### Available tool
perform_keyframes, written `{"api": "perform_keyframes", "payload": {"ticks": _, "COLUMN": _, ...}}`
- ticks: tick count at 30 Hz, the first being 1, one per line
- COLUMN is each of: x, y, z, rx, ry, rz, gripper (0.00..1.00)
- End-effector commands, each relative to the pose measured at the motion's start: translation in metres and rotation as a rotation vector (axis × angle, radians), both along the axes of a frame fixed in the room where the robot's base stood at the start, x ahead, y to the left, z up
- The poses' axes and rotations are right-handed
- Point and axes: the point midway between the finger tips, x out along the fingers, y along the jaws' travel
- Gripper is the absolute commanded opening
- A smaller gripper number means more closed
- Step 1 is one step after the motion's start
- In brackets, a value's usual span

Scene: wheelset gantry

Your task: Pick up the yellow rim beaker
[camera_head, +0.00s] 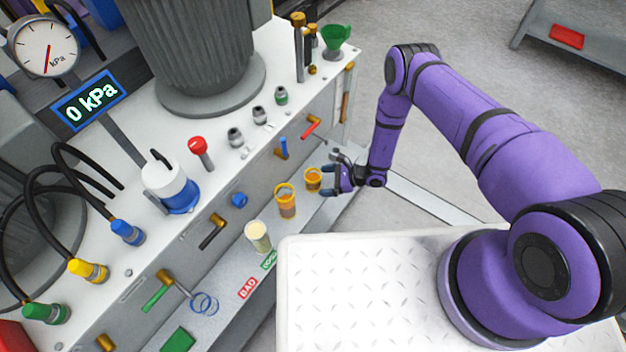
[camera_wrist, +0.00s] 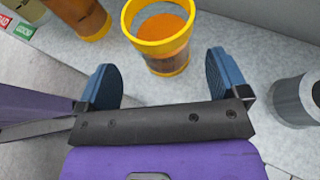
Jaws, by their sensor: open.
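A beaker with a yellow rim (camera_wrist: 164,58) and orange-brown contents stands upright on the grey shelf, just ahead of my gripper (camera_wrist: 163,84) in the wrist view. My gripper is open, with its two blue fingers on either side of the beaker's near side and nothing held. In the head view the same beaker (camera_head: 313,179) stands just left of my gripper (camera_head: 328,180). A second orange beaker (camera_head: 286,200) stands to its left, and it also shows at the top left of the wrist view (camera_wrist: 82,18). I cannot tell whether a finger touches the near beaker.
A pale, cream-filled beaker (camera_head: 259,236) stands further along the shelf, near the red BAD label (camera_head: 248,288) and a green label (camera_head: 269,261). The bench wall with valve handles rises behind the shelf. A grey cylindrical part (camera_wrist: 294,101) stands right of my gripper.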

Motion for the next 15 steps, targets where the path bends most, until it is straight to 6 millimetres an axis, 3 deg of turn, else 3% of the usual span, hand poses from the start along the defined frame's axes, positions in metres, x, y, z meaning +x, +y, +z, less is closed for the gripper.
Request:
{"api": "perform_keyframes", "payload": {"ticks": 9, "x": 0.009, "y": 0.036, "z": -0.014, "rx": 0.000, "ry": 0.000, "rz": 0.003, "gripper": 0.93}}
{"api": "perform_keyframes", "payload": {"ticks": 15, "x": 0.011, "y": 0.040, "z": -0.015, "rx": 0.000, "ry": -0.001, "rz": 0.000, "gripper": 0.93}}
